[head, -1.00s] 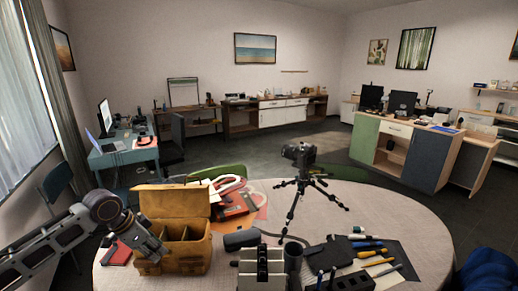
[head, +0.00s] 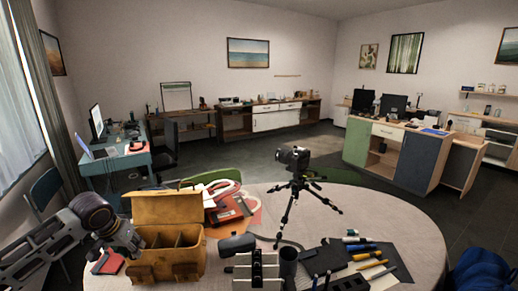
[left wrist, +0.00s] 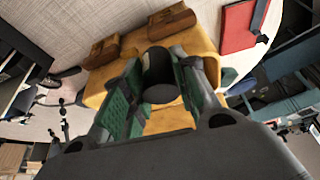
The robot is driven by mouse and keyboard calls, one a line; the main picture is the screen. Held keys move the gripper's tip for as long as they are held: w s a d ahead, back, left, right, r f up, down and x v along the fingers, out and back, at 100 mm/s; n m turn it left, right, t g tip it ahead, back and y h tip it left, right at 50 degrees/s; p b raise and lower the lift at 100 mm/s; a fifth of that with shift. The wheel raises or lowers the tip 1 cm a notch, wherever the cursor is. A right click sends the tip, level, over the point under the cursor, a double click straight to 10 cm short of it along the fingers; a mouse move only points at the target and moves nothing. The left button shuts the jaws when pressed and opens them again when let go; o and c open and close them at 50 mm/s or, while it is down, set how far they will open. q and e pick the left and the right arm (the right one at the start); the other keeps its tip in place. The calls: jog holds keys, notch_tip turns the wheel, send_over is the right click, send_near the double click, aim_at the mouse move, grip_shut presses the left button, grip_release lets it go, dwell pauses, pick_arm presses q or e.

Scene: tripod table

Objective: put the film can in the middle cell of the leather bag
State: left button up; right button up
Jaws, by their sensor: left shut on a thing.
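The tan leather bag (head: 178,268) stands on the round table at the left with its lid up. Dividers split its inside into cells, seen from above. My left gripper (head: 138,248) is at the bag's left side in the head view, overlapping its edge. In the left wrist view, the left gripper (left wrist: 157,88) has its green-padded fingers shut on the film can (left wrist: 158,74), a small black cylinder. The bag (left wrist: 127,45) is behind and below the can there. The can is not distinguishable in the head view. My right gripper is not in view.
A camera on a small tripod (head: 294,160) stands mid-table.

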pick_arm(q)
jog(key=shift+w+d+f+n, duration=0.1)
jog(key=shift+w+d+n, duration=0.2)
jog(key=shift+d+n, duration=0.25)
jog(key=shift+m, duration=0.45)
jog(key=s+d+f, duration=0.2)
jog(key=d+f, duration=0.2)
jog(key=d, duration=0.1)
jog(key=s+d+f, duration=0.3)
jog(key=d+f, duration=0.1)
jog(key=d, duration=0.2)
jog(key=s+d+f, duration=0.3)
jog(key=d+f, duration=0.2)
jog(key=d, duration=0.1)
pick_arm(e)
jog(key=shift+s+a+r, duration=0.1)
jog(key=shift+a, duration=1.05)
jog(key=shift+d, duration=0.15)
